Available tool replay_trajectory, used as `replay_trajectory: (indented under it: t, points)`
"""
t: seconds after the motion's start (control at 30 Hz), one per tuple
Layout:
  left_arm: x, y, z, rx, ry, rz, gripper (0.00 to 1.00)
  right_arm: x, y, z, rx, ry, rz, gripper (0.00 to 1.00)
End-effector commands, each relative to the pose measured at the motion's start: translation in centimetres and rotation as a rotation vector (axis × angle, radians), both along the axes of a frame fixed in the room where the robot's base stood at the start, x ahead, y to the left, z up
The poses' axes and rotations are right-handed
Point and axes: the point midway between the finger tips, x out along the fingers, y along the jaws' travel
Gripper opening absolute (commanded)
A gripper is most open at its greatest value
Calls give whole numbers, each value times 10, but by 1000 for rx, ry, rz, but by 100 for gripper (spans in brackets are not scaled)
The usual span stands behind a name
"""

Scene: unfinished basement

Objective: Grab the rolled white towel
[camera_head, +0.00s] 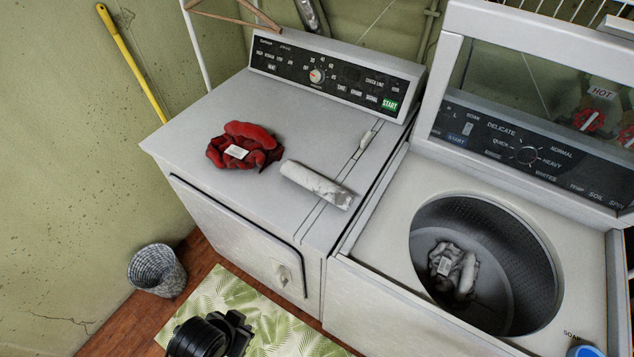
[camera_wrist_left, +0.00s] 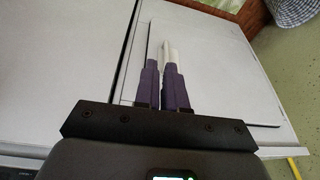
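The rolled white towel (camera_head: 317,184) lies on the dryer top (camera_head: 215,110), beside the control strip on the right and slanting down to the right. My left gripper (camera_wrist_left: 166,62) shows in the left wrist view with its purple fingers close together over the white panels of a machine. A narrow white shape (camera_wrist_left: 169,50) shows at the fingertips; I cannot tell what it is or whether the fingers hold anything. The gripper's fingers are not visible in the head view. My right gripper is in neither view.
A crumpled red cloth (camera_head: 243,146) with a white tag lies left of the towel. The open washer (camera_head: 375,240) stands to the right with a greyish-white cloth (camera_head: 453,272) in its drum. A wicker basket (camera_head: 157,271) is on the floor at left.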

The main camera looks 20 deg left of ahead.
Motion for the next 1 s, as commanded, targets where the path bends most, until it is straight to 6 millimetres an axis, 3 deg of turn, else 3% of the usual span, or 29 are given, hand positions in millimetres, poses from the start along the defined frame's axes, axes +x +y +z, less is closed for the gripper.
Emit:
replay_trajectory:
  t: [0.03,0.37,0.57,0.73,0.93,1.0]
  points:
    - [0,0,0,2,0,-2,18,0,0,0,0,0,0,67]
    - [0,0,0,2,0,-2,69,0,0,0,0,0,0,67]
    - [0,-1,0,-4,0,3,69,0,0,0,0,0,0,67]
    - [0,-2,0,-11,0,7,91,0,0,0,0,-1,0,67]
    - [0,-3,0,-11,0,7,90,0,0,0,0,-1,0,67]
    - [0,-3,0,-11,0,7,79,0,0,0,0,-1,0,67]
